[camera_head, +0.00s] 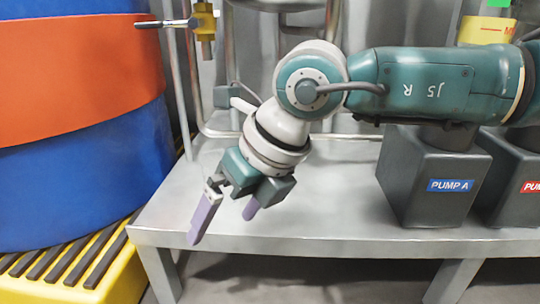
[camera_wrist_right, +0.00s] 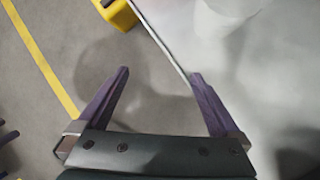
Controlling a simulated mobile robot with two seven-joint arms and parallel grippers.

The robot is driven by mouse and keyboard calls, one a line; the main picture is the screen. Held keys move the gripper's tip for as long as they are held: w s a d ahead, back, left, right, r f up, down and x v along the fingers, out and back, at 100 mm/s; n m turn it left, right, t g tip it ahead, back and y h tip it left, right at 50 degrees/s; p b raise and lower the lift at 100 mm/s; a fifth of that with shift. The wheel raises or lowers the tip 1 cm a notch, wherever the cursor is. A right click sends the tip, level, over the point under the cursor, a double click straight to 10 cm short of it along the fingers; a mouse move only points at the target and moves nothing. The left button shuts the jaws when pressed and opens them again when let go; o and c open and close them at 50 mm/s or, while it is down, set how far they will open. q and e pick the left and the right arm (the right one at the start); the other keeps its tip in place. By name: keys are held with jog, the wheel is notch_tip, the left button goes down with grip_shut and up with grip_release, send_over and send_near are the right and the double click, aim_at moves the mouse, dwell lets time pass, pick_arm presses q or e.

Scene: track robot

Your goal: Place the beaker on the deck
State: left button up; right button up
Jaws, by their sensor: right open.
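The deck (camera_head: 320,215) is a grey metal bench top, and its edge and pale surface (camera_wrist_right: 265,85) fill the right of the wrist view. I cannot make out a beaker clearly in either view. A faint darker round patch shows on the floor between and beyond the fingers in the wrist view; I cannot tell whether it is glass or shadow. My right gripper (camera_head: 221,229) hangs over the left front part of the deck, tilted down and left. Its purple fingers (camera_wrist_right: 160,73) are spread with nothing seen held.
The pump A block (camera_head: 432,185) and another dark pump block (camera_head: 512,175) stand on the deck's right side. A blue drum (camera_head: 85,180) with an orange band stands on a yellow slatted pallet (camera_head: 60,275) at left. Pipes and a yellow valve (camera_head: 204,22) rise behind.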

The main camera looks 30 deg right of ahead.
jog(key=s+a+r+m+y, duration=0.1)
jog(key=s+a+r+y, duration=0.1)
jog(key=a+r+y, duration=0.35)
jog(key=s+a+r+y, duration=0.2)
jog(key=s+a+y, duration=0.1)
jog(key=a, duration=0.6)
notch_tip(320, 180, up, 13)
jog(key=w+m+t+y, duration=0.2)
jog(key=m+t+y, duration=0.2)
jog(key=m+t, duration=0.55)
jog(key=w+d+f+m+t+h, duration=0.25)
jog(key=d+m+t+h, duration=0.25)
jog(key=d+m+h, duration=1)
notch_tip(320, 180, down, 6)
jog(key=s+d+m+g+h, duration=0.2)
jog(key=s+d+m+g, duration=0.1)
jog(key=m, duration=0.4)
jog(key=s+d+f+m+g, duration=0.1)
jog(key=s+f+m+g, duration=0.1)
jog(key=s+f+g, duration=0.4)
jog(key=s+d+f+m+g+y, duration=0.1)
jog(key=s+f+g, duration=0.5)
jog(key=s, duration=0.8)
notch_tip(320, 180, down, 3)
jog(key=shift+r+m, duration=0.1)
jog(key=shift+m, duration=0.45)
jog(key=shift+s+d+r, duration=0.1)
